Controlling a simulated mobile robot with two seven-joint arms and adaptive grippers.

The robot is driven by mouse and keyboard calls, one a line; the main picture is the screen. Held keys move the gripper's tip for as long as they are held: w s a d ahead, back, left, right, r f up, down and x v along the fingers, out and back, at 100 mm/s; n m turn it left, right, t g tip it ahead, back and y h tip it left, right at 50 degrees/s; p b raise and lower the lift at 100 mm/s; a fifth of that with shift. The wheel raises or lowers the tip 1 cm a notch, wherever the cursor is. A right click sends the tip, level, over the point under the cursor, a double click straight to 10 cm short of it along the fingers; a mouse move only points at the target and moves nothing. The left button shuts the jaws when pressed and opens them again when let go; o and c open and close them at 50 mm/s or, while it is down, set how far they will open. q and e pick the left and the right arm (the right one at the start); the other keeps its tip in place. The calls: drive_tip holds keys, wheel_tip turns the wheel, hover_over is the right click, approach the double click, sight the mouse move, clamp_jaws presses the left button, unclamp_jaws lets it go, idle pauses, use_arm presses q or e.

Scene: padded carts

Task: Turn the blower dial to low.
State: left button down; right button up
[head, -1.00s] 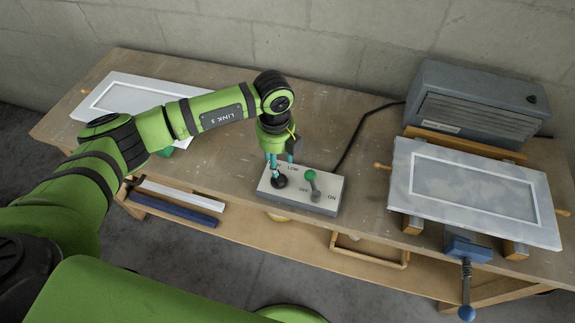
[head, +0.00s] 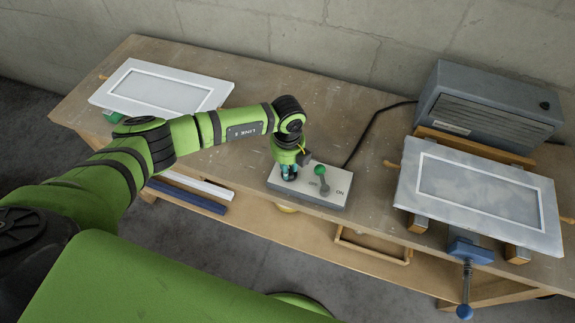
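The grey control box (head: 310,199) sits near the front edge of the workbench. It has a lever with a green knob (head: 320,171) and an "ON" label at its right side. The dial on the box's left part is hidden behind my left gripper (head: 289,177), which points down over that spot with its fingers low at the box top. The fingers look close together, but I cannot tell whether they grip the dial or which way it points. The blower (head: 480,100) is a grey louvred box at the back right. My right gripper is not in view.
A framed white panel (head: 408,190) rests on wooden supports at the right, with a blue clamp (head: 468,250) at its front. Another panel (head: 100,98) lies at the left of the workbench (head: 350,110). A black cable (head: 362,138) runs behind the control box.

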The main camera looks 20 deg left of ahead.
sight(289, 168)
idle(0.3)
use_arm(q)
drive_tip(key=m+b, duration=0.4)
drive_tip(key=shift+w+f+m, duration=0.15)
drive_tip(key=shift+f+m, duration=0.05)
drive_tip(key=shift+m, duration=0.1)
drive_tip(key=m+b, duration=0.4)
drive_tip(key=b, duration=0.1)
drive_tip(key=m+b, duration=0.4)
drive_tip(key=b, duration=0.1)
drive_tip(key=shift+w+m, duration=0.2)
drive_tip(key=shift+m, duration=0.2)
drive_tip(key=shift+r+m+b, duration=0.2)
drive_tip(key=shift+m+b, duration=1.25)
drive_tip(key=shift+m, duration=0.05)
drive_tip(key=c, duration=1)
unclamp_jaws()
drive_tip(key=shift+c, duration=0.2)
wheel_tip(289, 168, up, 12)
